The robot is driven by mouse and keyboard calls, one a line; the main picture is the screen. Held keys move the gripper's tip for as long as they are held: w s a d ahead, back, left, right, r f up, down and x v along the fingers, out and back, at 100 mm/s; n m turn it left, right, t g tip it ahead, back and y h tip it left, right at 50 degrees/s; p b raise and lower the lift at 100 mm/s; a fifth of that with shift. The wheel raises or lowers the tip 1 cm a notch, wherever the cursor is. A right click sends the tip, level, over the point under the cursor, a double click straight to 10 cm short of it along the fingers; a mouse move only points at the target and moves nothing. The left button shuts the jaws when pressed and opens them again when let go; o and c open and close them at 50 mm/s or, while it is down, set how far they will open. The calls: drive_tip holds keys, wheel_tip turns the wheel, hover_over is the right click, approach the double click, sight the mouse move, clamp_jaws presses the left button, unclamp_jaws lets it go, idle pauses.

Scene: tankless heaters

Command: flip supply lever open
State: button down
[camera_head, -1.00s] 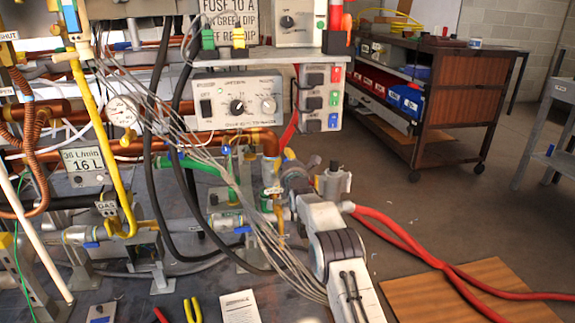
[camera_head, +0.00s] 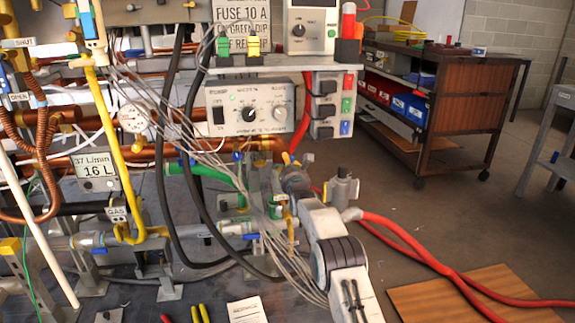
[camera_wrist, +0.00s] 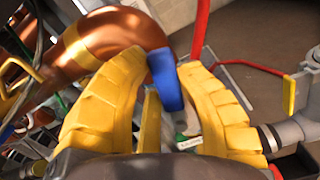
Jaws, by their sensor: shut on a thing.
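A blue lever (camera_wrist: 165,82) stands between the two yellow fingers of my gripper (camera_wrist: 160,75) in the wrist view. My gripper is shut on it, and the lever's upper end sticks out past the fingers. A copper pipe bend (camera_wrist: 130,28) curves just beyond the left finger. In the head view my gripper (camera_head: 289,163) is at the right end of the copper pipework, below the control box. The lever cannot be told apart there.
A control box (camera_head: 250,107) and a switch block (camera_head: 333,103) hang close above my gripper. Grey cables and black hoses (camera_head: 178,150) run to its left. Red hoses (camera_head: 425,255) lie on the right. A wooden cart (camera_head: 445,100) stands behind; floor between is open.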

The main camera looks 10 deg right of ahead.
drive_tip(key=shift+r, duration=0.25)
drive_tip(key=c, duration=1.4)
unclamp_jaws()
drive_tip(key=o, duration=0.6)
drive_tip(key=shift+w+f, duration=0.1)
drive_tip(key=shift+f, duration=0.1)
drive_tip(key=shift+c, duration=0.2)
drive_tip(key=shift+s, duration=0.2)
drive_tip(key=s, duration=1.1)
drive_tip(key=shift+s, duration=0.3)
